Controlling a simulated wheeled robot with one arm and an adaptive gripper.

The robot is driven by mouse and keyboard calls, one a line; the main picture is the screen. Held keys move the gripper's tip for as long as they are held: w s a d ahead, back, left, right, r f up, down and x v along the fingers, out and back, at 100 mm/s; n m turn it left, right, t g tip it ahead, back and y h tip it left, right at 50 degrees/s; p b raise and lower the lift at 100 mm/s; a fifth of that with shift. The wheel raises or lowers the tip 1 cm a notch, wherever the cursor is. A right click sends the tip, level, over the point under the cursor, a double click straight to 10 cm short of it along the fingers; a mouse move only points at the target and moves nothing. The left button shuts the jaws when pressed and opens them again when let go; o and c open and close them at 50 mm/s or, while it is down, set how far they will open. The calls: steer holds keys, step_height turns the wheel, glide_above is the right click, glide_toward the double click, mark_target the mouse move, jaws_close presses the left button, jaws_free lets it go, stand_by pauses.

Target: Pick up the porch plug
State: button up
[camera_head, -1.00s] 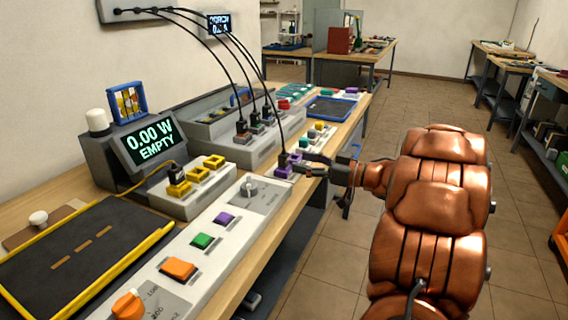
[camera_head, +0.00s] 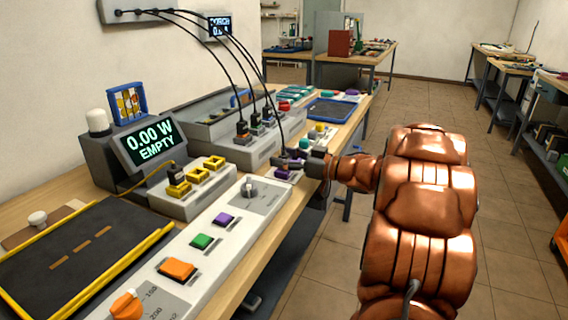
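A dark plug (camera_head: 281,155) on a black cable is at the small purple-trimmed socket (camera_head: 284,175) by the right end of the grey bench units. No label on the plug can be read, so I cannot tell for sure that it is the porch plug. My gripper (camera_head: 291,161) reaches in from the right, with its fingertips at this plug. The fingers partly hide it, and I cannot tell whether they are closed on it. Two other plugs (camera_head: 242,129) (camera_head: 267,112) on black cables stand in sockets further back.
A wall display (camera_head: 220,27) and cable strip (camera_head: 137,12) are above. A meter (camera_head: 153,145) reads "0.00 W EMPTY". Yellow blocks (camera_head: 197,175), colored buttons (camera_head: 202,242) and a blue-rimmed tray (camera_head: 332,110) crowd the bench.

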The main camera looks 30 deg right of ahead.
mark_target(284, 154)
jaws_close()
stand_by(0.3)
steer(key=shift+r, duration=0.15)
step_height(284, 154, up, 3)
steer(key=shift+r+p, duration=0.2)
steer(key=shift+p, duration=0.3)
steer(key=s+a, duration=0.1)
steer(key=s, duration=0.7)
steer(key=s+a+r, duration=0.1)
steer(key=s+a, duration=0.1)
steer(key=s, duration=0.5)
steer(key=shift+s+a+r+p, duration=0.2)
steer(key=shift+s+a+p, duration=0.1)
steer(key=shift+s, duration=0.05)
